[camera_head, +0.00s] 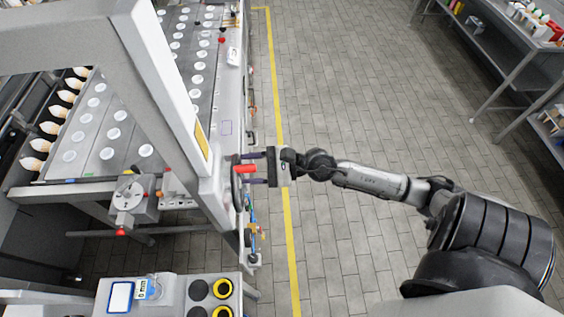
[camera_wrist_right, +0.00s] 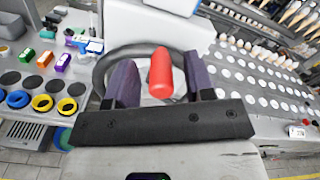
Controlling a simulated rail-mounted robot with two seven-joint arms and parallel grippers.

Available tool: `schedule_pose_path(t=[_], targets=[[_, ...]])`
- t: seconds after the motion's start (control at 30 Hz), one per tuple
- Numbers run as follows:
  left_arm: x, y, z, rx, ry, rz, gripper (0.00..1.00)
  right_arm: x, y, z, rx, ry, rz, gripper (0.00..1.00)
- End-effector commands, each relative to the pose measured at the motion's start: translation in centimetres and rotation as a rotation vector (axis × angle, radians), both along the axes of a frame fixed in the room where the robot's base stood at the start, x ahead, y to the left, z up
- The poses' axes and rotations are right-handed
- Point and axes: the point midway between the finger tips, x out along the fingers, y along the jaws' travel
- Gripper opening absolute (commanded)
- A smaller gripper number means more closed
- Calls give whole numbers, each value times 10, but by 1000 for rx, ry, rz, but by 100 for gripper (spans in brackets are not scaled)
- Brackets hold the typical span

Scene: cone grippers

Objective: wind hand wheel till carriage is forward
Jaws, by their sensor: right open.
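The hand wheel (camera_head: 237,190) is a dark ring on the side of the machine, seen nearly edge-on in the head view. It shows behind the fingers in the wrist view (camera_wrist_right: 104,66). Its red handle (camera_head: 246,169) sticks out toward my right gripper (camera_head: 250,170). In the wrist view the red handle (camera_wrist_right: 160,72) stands between the two purple fingers, with a gap on each side. My right gripper is open around the handle, not clamped on it. Which part is the carriage I cannot tell. My left gripper is not in view.
The machine's bed (camera_head: 108,130) carries rows of white round spots, with cones along its left. A grey frame post (camera_head: 165,85) rises beside the wheel. A small table (camera_head: 170,298) holds black and yellow rings. The tiled floor right of the yellow line is open; shelves stand far right.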

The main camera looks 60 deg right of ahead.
Motion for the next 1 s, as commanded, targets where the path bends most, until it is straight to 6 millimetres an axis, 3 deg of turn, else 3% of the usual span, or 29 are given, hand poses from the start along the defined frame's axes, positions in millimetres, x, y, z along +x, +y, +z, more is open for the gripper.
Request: schedule_pose_path(t=[0.17,0.6,1.0], targets=[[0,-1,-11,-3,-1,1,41,-10,-9,-5,-2,2,-1,49],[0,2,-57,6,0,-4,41,-65,-52,-6,0,2,-1,49],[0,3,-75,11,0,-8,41,-99,-80,-2,2,1,-1,49]])
